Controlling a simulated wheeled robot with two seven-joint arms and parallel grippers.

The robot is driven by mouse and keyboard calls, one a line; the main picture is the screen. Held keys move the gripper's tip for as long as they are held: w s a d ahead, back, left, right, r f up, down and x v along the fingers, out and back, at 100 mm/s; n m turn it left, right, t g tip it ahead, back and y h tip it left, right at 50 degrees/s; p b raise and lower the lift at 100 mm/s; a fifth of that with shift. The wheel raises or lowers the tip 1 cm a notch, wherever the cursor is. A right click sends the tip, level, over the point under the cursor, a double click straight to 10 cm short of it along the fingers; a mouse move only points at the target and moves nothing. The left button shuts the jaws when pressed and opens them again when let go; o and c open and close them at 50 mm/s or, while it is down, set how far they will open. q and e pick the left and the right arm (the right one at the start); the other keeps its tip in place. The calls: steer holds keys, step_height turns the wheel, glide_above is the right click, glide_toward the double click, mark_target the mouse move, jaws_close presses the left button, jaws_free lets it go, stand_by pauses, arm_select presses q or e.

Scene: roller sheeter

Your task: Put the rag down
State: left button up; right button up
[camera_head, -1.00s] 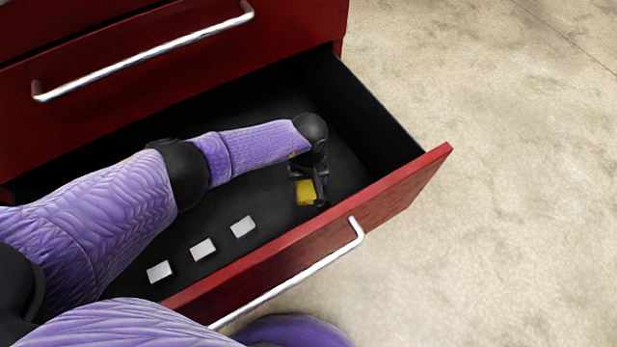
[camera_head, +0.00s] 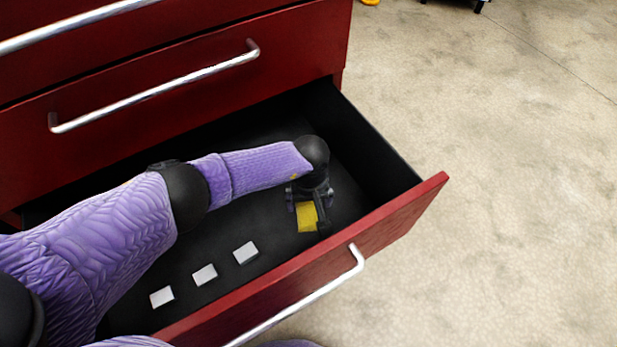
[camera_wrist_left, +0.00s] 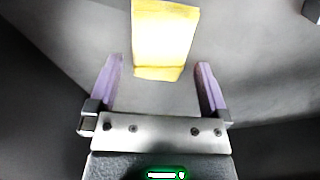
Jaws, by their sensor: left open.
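The rag is a small yellow block-like piece (camera_head: 307,217) on the black floor of the open red drawer, near its right front corner. My left gripper (camera_head: 308,200) is inside the drawer, right at the rag, and partly covers it in the head view. In the left wrist view the rag (camera_wrist_left: 163,38) lies beyond the fingertips and between their lines. The two purple fingers of the left gripper (camera_wrist_left: 160,78) are spread wide, with a gap on each side of the rag. My right gripper is not in view.
Several small white blocks, one of them here (camera_head: 204,274), lie in a row along the drawer's front. The drawer front (camera_head: 400,226) and its side walls stand up around my left arm. Closed drawers with metal handles are above. Bare concrete floor (camera_head: 510,200) lies to the right.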

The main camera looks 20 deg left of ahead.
mark_target(310, 207)
arm_select(q)
step_height(310, 207, up, 5)
steer(key=p, duration=0.2)
steer(key=shift+w+r+p, duration=0.1)
steer(key=shift+w+p, duration=0.05)
steer(key=shift+p, duration=0.25)
step_height(310, 207, up, 5)
steer(key=p, duration=0.3)
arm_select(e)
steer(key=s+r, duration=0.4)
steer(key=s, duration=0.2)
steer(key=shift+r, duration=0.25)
